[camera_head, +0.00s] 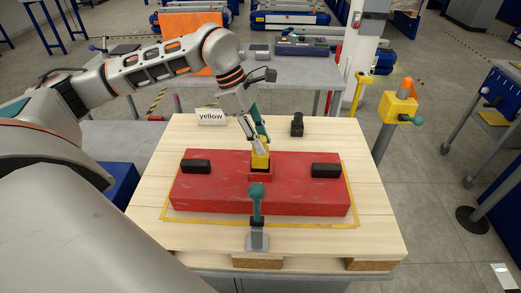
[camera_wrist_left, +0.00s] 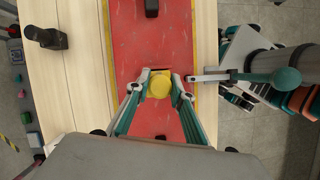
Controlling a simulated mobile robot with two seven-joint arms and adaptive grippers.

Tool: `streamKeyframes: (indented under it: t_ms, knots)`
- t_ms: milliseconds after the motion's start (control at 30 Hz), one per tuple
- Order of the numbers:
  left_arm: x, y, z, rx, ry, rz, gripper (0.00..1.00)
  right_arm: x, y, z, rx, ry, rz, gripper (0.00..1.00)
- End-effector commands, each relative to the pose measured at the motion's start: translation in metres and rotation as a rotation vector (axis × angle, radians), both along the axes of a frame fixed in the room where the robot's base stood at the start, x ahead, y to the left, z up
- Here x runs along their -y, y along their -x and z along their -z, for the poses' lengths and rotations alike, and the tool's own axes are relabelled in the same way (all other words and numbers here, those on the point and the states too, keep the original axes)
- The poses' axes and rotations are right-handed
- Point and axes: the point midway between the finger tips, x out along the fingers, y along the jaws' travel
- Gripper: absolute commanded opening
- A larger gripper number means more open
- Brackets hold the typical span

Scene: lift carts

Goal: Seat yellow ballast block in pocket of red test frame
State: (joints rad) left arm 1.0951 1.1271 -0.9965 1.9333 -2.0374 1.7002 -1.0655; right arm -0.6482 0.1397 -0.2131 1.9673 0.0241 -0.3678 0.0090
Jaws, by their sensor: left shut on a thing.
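The yellow ballast block (camera_head: 260,161) is held by my left gripper (camera_head: 259,148), whose fingers are shut on it. In the left wrist view the block (camera_wrist_left: 159,86) sits between the two fingertips (camera_wrist_left: 159,80). The block stands at the pocket (camera_head: 260,174) in the middle of the red test frame (camera_head: 215,190). Its lower part is hidden, so I cannot tell how deep it sits. The red frame also shows in the left wrist view (camera_wrist_left: 150,40). My right gripper (camera_wrist_left: 237,85) shows only in the left wrist view, beyond the board's edge, partly hidden by a clamp.
A teal-handled clamp (camera_head: 257,205) stands at the frame's front side. Black blocks (camera_head: 195,166) (camera_head: 326,170) lie on the frame's ends. A "yellow" sign (camera_head: 211,117) and a black object (camera_head: 297,125) stand behind it. The wooden board (camera_head: 375,190) is clear at right.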

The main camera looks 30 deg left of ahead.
Motion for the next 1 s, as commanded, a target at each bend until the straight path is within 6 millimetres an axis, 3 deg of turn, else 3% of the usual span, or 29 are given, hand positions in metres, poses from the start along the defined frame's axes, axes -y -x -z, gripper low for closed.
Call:
streamKeyframes:
  t_ms: [267,700,733,767,800,1000]
  knots:
    - [0.000,0.000,0.035,-0.002,0.002,0.000,0.00,0.001,0.001,0.004,-0.005,0.002,0.001,0.00]
    - [0.000,0.000,0.041,0.000,0.001,0.000,0.00,0.001,0.003,0.009,-0.012,0.002,0.001,0.00]
    - [0.000,0.000,0.042,-0.002,0.000,0.000,0.27,0.001,0.003,0.009,-0.011,0.003,0.000,0.00]
    - [0.000,0.000,0.041,-0.002,0.001,0.001,0.35,0.001,0.003,0.009,-0.011,0.003,0.000,0.00]
    - [0.000,0.000,0.041,-0.002,0.000,0.001,0.39,0.001,0.003,0.009,-0.011,0.003,0.000,0.00]
    - [0.000,0.000,0.041,-0.002,0.001,0.001,0.39,0.001,0.002,0.007,-0.008,0.001,0.001,0.00]
